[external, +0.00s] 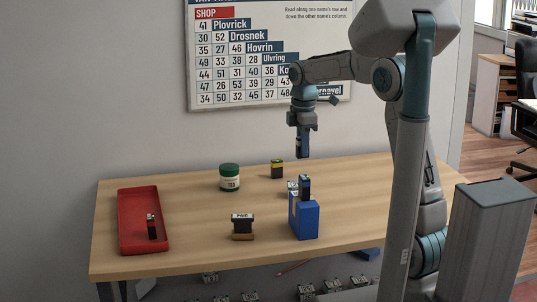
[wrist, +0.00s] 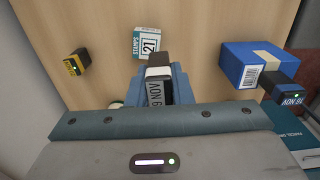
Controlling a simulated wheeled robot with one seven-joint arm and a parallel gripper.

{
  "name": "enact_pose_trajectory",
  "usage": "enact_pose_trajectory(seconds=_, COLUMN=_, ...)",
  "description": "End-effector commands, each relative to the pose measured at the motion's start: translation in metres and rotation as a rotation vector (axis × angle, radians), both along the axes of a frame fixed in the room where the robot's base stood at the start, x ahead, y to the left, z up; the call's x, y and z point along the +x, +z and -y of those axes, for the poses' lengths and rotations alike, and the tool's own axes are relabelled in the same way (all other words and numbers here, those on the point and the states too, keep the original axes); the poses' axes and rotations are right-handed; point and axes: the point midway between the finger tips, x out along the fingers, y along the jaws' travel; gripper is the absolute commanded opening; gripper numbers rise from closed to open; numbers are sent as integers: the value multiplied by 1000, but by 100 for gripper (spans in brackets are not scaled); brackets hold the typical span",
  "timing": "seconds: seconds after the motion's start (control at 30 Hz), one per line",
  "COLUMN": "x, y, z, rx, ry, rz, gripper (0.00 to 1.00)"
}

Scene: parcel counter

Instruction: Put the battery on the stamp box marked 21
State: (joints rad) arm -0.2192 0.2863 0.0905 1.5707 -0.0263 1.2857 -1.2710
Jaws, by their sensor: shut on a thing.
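My gripper (external: 302,149) is shut on a dark battery, held upright in the air above the table. In the wrist view the battery (wrist: 159,93) shows a label with letters between the blue fingers; part of it is hidden. The stamp box marked 21 (wrist: 149,43) lies on the table just beyond the fingertips in the wrist view, apart from the battery. It is white and teal. In the external view the stamp box (external: 292,186) is mostly hidden behind the blue box and what stands on it.
A blue box (external: 306,220) carries another dark battery (external: 304,184). A yellow-and-black block (external: 277,169) and green jar (external: 229,177) stand further back. A black-and-brown stamp (external: 242,224) is in front. A red tray (external: 126,232) at left holds a dark battery (external: 151,228).

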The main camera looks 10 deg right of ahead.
Motion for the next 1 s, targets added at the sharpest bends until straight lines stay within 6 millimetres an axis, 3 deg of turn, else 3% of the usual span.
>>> enact_pose_trajectory(seconds=0.03, x=1, y=12, z=21, rx=0, ry=-11, rz=-1, gripper=0)
enact_pose_trajectory(seconds=0.2, x=-2, y=19, z=71, rx=-1, ry=-15, rz=-1, gripper=0)
enact_pose_trajectory(seconds=0.3, x=-4, y=21, z=89, rx=-1, ry=-16, rz=0, gripper=0)
enact_pose_trajectory(seconds=0.43, x=-5, y=20, z=99, rx=-1, ry=-14, rz=0, gripper=0)
enact_pose_trajectory(seconds=0.57, x=-1, y=9, z=85, rx=-1, ry=-9, rz=-3, gripper=0)
enact_pose_trajectory(seconds=0.8, x=13, y=-24, z=31, rx=-1, ry=-8, rz=-4, gripper=0)
enact_pose_trajectory(seconds=1.0, x=23, y=-44, z=-1, rx=-1, ry=-12, rz=-1, gripper=0)
